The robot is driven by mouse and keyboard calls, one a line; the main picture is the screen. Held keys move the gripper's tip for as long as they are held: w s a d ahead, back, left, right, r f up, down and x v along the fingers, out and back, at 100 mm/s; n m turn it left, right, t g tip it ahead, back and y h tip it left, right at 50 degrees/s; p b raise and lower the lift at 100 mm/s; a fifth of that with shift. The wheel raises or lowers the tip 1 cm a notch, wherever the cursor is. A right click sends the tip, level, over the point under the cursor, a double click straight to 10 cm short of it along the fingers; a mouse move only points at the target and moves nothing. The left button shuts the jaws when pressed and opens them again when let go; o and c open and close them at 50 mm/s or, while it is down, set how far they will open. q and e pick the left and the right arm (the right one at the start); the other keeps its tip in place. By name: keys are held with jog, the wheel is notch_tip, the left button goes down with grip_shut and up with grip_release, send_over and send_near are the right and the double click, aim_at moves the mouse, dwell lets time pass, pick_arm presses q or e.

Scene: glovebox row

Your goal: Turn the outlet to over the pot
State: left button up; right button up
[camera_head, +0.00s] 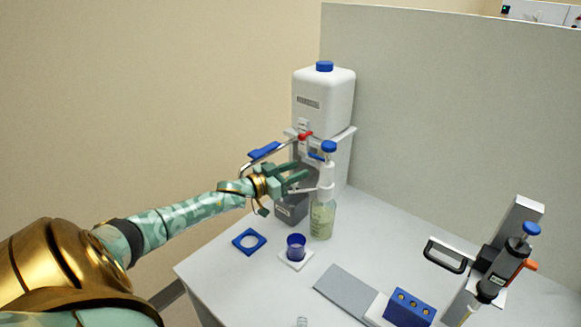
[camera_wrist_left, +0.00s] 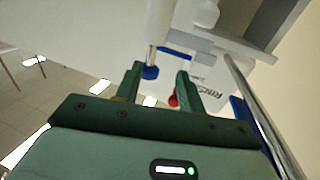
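A bent metal outlet tube with a blue grip (camera_head: 264,151) reaches left from the white rinse tank (camera_head: 323,98), beside its red tap (camera_head: 305,136). The tube also shows at the right of the left wrist view (camera_wrist_left: 255,110). A dark blue pot (camera_head: 296,246) stands on a small white square on the table, in front of the tank. My left gripper (camera_head: 297,178) is open, between the tube and a bottle with a blue-capped dispenser (camera_head: 329,148). Nothing is clearly held between its fingers. The tube's tip is partly hidden by my gripper. My right gripper is not in view.
A grey labelled box (camera_head: 291,209) stands behind my left gripper. A grey plate (camera_head: 345,288), a blue block (camera_head: 409,308) and a handled device (camera_head: 500,262) are to the right. A grey partition (camera_head: 440,110) stands behind.

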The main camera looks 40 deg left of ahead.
pick_arm(q)
jog(key=s+d+r+p, duration=0.4)
jog(key=s+d+r, duration=0.2)
jog(key=s+d, duration=0.1)
jog(key=shift+s+r, duration=0.15)
jog(key=shift+s, duration=0.5)
jog(key=shift+d, duration=0.1)
